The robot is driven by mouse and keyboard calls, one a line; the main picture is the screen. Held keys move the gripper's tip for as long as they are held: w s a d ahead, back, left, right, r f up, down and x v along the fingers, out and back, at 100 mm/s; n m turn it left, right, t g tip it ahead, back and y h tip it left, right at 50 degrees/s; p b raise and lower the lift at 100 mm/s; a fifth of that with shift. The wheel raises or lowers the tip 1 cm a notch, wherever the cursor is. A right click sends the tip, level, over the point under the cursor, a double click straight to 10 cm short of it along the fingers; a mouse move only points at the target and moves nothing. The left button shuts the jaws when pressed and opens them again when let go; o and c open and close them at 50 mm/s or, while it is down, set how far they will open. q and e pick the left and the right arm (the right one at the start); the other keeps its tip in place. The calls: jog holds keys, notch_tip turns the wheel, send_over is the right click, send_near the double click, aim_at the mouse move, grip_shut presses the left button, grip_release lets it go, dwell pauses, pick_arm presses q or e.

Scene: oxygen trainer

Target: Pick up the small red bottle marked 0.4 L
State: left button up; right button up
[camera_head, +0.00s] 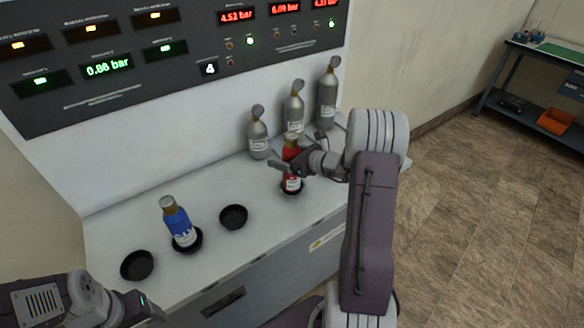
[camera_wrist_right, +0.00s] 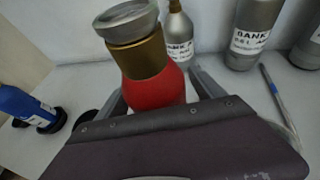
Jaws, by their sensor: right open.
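The small red bottle (camera_head: 292,182) stands upright in a dark round holder (camera_head: 291,190) on the light bench; its 0.4 L marking is not readable here. My right gripper (camera_head: 290,166) is at the bottle's upper body, with the jaws open. In the right wrist view the red bottle (camera_wrist_right: 155,88), with its brass neck and grey cap, stands between the two fingers of my right gripper (camera_wrist_right: 160,95). I cannot tell whether the fingers touch it. At the lower left of the head view, part of my left arm shows, but its fingertips do not.
A blue bottle (camera_head: 178,224) stands in a holder to the left. Empty dark holders (camera_head: 233,216) and (camera_head: 137,264) flank it. Several grey bottles (camera_head: 257,138) stand behind the red one, close to my right gripper. A pen-like object (camera_wrist_right: 272,86) lies at the right.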

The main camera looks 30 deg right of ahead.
jog(key=shift+r, duration=0.1)
grip_shut()
jog(key=shift+r, duration=0.1)
